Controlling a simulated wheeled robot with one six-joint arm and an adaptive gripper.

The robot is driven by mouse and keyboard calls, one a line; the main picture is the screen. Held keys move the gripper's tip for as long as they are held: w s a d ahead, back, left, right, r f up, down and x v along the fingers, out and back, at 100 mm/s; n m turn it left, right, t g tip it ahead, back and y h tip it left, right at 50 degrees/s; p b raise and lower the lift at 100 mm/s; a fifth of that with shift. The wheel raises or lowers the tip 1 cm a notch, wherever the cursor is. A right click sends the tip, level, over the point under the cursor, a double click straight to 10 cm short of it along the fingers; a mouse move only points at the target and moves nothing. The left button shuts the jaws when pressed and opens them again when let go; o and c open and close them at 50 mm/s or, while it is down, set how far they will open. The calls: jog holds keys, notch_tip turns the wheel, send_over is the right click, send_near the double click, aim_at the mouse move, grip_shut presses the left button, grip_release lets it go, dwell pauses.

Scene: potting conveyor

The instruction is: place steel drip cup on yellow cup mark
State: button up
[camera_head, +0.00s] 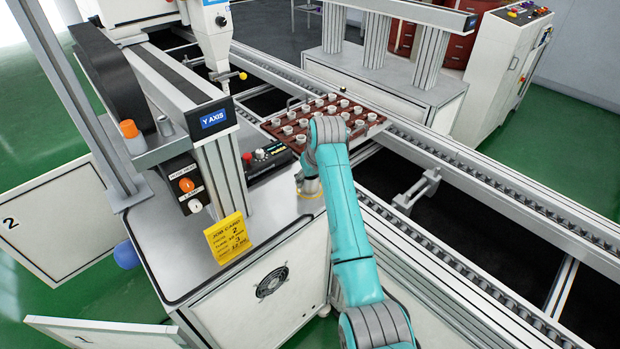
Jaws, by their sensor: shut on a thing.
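My teal arm reaches over the white machine bench from the front. My gripper (302,176) is low over the bench's right end and is largely hidden by the arm's wrist. It is shut on a small steel drip cup (311,187), only partly in view below the wrist. A thin yellow ring, the yellow cup mark (312,197), shows on the bench top around the cup's lower edge. I cannot tell whether the cup touches the bench top or hangs slightly above it.
A brown tray (275,127) with several small white cups sits on the conveyor behind my wrist. A black control box (267,159) stands left of my gripper. A yellow job card (227,238) stands at the bench's front. The Y-axis gantry (213,119) rises at left.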

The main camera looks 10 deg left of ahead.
jog(key=shift+f, duration=0.1)
jog(key=o, duration=1.2)
jog(key=v, duration=1.2)
